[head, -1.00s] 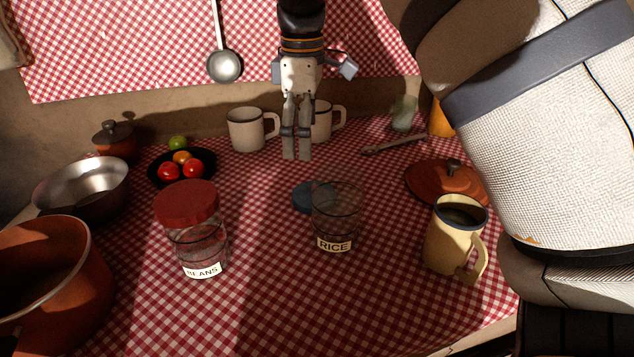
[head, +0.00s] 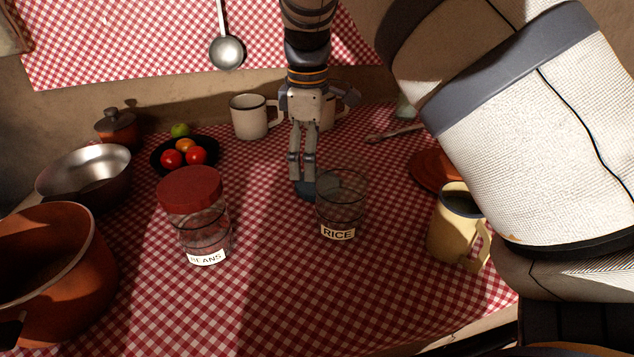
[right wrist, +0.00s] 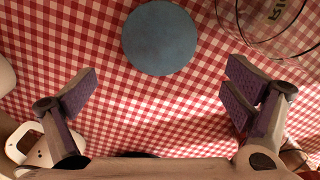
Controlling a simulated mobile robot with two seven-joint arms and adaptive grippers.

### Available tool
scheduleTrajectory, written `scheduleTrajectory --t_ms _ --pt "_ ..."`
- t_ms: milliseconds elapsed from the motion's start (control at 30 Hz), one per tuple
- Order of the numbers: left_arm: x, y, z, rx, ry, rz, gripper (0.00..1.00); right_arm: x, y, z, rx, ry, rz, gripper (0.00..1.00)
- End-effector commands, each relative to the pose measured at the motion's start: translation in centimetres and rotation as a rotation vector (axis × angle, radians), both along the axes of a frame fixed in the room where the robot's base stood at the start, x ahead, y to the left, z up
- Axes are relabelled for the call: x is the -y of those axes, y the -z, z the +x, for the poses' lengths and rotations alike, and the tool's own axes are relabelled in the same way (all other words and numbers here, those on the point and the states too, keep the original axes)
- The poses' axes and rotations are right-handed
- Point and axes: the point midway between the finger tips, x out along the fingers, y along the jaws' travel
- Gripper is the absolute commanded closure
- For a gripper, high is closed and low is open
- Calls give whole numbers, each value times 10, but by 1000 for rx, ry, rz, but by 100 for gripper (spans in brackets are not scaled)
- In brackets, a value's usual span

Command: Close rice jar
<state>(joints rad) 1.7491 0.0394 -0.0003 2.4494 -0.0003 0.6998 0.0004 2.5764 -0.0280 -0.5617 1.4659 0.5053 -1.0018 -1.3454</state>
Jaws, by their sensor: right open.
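The rice jar (head: 341,205) is clear glass with a RICE label and stands upright and uncovered on the checked cloth. Part of it shows at the top right of the right wrist view (right wrist: 272,30). A round blue lid (right wrist: 159,38) lies flat on the cloth beside the jar; in the head view it is partly hidden behind my fingers and the jar. My right gripper (head: 302,180) points down just above the lid, behind and left of the jar. In the wrist view its fingers are wide apart with nothing between them. My left gripper is not in view.
The red-lidded beans jar (head: 204,225) stands to the left, and a cream mug (head: 455,230) to the right. White mugs (head: 250,118) stand behind my gripper. A fruit bowl (head: 184,157), metal pan (head: 85,175) and orange pot (head: 60,270) fill the left. The front middle cloth is clear.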

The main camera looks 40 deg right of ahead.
Motion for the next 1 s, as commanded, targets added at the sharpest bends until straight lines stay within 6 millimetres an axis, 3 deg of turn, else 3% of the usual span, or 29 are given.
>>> scheduleTrajectory --t_ms 167,467,833,1000 --pt "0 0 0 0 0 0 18 0 5 -1 -2 0 1 4" --pt "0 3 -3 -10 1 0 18 4 49 -4 -1 -1 0 4" --pt "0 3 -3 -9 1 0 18 4 51 -3 2 0 0 4" --pt "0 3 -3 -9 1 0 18 4 51 -3 2 0 0 39"
